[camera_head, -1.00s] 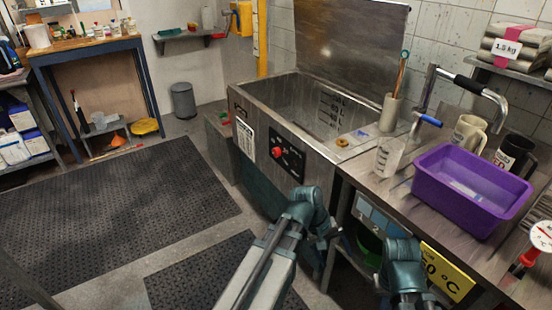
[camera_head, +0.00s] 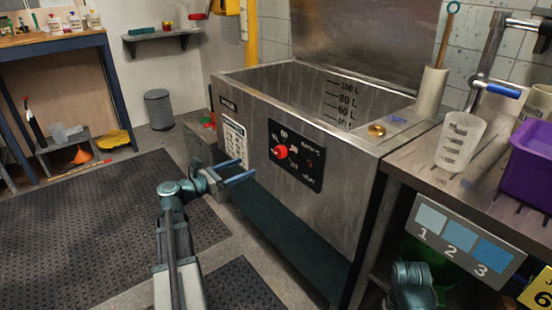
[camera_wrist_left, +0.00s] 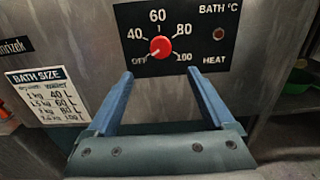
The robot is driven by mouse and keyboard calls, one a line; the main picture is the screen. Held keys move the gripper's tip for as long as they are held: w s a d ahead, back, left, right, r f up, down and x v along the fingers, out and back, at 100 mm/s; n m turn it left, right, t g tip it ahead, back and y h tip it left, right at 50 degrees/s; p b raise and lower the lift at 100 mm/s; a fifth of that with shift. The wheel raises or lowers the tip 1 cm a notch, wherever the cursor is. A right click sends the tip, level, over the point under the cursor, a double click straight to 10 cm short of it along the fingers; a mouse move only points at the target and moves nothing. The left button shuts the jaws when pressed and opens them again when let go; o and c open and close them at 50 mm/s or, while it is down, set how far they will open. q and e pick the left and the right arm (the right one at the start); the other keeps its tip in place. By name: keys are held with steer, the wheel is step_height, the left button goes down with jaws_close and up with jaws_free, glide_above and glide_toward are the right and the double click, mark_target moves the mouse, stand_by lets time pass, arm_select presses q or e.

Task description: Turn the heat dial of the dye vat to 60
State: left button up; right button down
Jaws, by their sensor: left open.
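The dye vat (camera_head: 330,190) is a steel tank with a black dial panel (camera_head: 309,163) on its front. The red heat dial (camera_head: 281,152) sits on that panel. In the left wrist view the dial (camera_wrist_left: 160,47) shows a white mark at its lower left, towards OFF; 60 is at the top of the scale. My left gripper (camera_head: 247,168) is open and empty in front of the vat, apart from the dial. In the wrist view its two blue fingers (camera_wrist_left: 159,78) stand below the dial, one to each side. My right gripper is not visible.
A bath size chart (camera_head: 235,140) is on the vat front, left of the panel. The counter at right holds a measuring beaker (camera_head: 461,142) and a purple tub (camera_head: 527,165). A sign with blue swatches (camera_head: 460,240) hangs below the counter. Dark mats (camera_head: 110,215) cover the floor.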

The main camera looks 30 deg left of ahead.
mark_target(278, 153)
arm_select(q)
steer(key=x, duration=1.3)
steer(key=shift+w+d+r, duration=0.1)
steer(key=shift+w+d, duration=0.15)
steer(key=shift+w, duration=0.1)
steer(key=shift+c, duration=0.4)
steer(key=c, duration=1.3)
steer(key=shift+m, duration=0.3)
